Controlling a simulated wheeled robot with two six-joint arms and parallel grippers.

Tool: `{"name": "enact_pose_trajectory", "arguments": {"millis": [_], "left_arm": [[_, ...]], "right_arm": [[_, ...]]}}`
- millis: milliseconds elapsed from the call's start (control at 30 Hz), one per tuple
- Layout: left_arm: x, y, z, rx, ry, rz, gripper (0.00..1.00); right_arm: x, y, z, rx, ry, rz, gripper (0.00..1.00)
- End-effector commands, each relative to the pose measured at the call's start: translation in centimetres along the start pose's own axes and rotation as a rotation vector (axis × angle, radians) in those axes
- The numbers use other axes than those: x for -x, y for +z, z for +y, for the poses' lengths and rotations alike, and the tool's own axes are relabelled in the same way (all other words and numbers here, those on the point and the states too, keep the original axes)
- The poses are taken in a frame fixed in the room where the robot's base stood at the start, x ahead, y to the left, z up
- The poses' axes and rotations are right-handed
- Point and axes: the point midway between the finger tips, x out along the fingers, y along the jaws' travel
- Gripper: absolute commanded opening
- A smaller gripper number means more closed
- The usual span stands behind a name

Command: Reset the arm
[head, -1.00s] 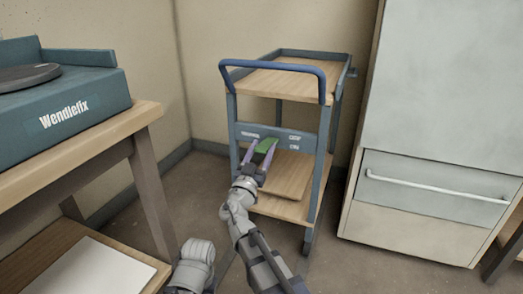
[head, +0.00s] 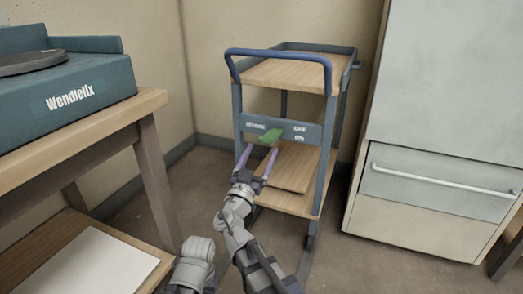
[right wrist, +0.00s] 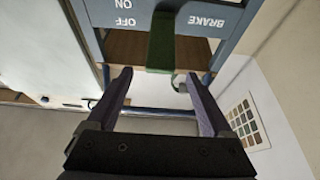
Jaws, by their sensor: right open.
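The brake panel (head: 300,132) runs across the front of a blue-grey trolley and carries the labels BRAKE, OFF and ON. A green lever (head: 270,137) sticks out from it. My right gripper (head: 260,153) is open and empty in front of the panel, its purple fingers pointing at it. In the right wrist view the lever (right wrist: 160,45) lies just ahead of the gap between my right fingertips (right wrist: 157,80), apart from both. I cannot tell which label the lever is set to. My left gripper is not in view.
The trolley has a wooden top shelf (head: 283,74) with a blue handle (head: 280,53) and a lower shelf (head: 285,202). A wooden table with a teal Wendlefix box (head: 70,98) stands at left. A pale cabinet (head: 440,120) stands at right.

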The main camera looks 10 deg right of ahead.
Motion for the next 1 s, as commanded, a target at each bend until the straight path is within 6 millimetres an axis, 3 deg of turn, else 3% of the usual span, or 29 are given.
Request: {"name": "enact_pose_trajectory", "arguments": {"millis": [133,433,567,667,767,900,1000], "left_arm": [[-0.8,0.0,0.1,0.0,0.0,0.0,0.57],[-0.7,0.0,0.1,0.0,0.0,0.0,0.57],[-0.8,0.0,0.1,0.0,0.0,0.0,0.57],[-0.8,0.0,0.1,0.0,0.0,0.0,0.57],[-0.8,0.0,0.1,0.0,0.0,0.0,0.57],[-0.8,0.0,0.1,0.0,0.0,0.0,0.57],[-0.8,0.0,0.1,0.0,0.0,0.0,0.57]], "right_arm": [[1.4,0.3,0.3,0.0,0.003,-0.001,0.85],[1.4,0.3,0.4,0.002,0.006,-0.002,0.85],[1.2,1.6,1.9,0.031,0.051,-0.056,0.85],[1.1,4.5,4.9,0.094,0.135,-0.183,0.85],[1.9,8.6,8.6,0.182,0.223,-0.382,0.85],[4.7,14.3,12.6,0.302,0.275,-0.705,0.85],[7.7,17.9,14.4,0.373,0.249,-0.949,0.85]]}}
